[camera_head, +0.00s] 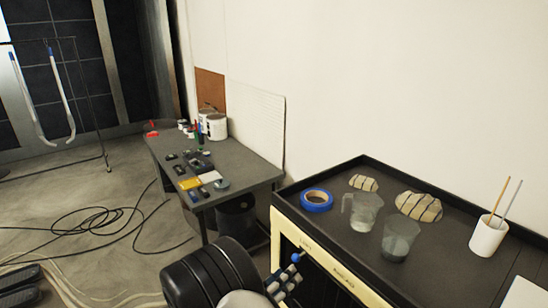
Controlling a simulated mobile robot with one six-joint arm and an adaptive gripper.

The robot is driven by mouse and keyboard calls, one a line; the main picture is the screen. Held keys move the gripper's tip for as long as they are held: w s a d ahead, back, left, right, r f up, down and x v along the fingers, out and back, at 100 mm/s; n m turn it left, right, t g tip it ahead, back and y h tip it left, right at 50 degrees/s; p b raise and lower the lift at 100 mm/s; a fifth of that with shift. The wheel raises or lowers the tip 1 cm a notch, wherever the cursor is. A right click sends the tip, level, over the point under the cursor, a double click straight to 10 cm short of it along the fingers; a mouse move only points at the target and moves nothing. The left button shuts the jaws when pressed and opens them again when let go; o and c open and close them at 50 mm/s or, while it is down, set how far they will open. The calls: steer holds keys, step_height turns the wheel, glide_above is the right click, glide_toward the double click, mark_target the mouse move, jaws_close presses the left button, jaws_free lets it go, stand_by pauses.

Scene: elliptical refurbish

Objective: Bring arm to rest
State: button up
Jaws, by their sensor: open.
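Part of my arm (212,274) shows at the bottom centre as thick, dark rounded links with a pale grey part. It is in front of the cart's left end. I cannot make out my gripper's fingers in this view. Nothing held can be seen.
The black-topped cart (330,237) at the right holds blue tape (317,200), a clear jug (362,211), a cup (399,240), striped lumps (418,206) and a white brush cup (489,235). A workbench (235,181) with tools and cans stands behind. Cables (105,220) lie on the floor.

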steer(key=s+d+r+m+g+y, duration=0.1)
steer(key=s+d+r+m+g, duration=1.2)
steer(key=d+m, duration=0.5)
steer(key=s+a+r+m+t+y, duration=0.2)
steer(key=s+m+y, duration=0.3)
steer(key=s+m, duration=0.3)
steer(key=s+a+r+m+t+y, duration=0.2)
steer(key=s+a+r+m+y, duration=0.2)
steer(key=s+m, duration=0.3)
steer(key=m+y, duration=0.1)
steer(key=m, duration=0.3)
steer(key=shift+s+a+t+y, duration=0.15)
steer(key=shift+s+t+y, duration=0.2)
steer(key=shift+t+y, duration=0.05)
stand_by(0.6)
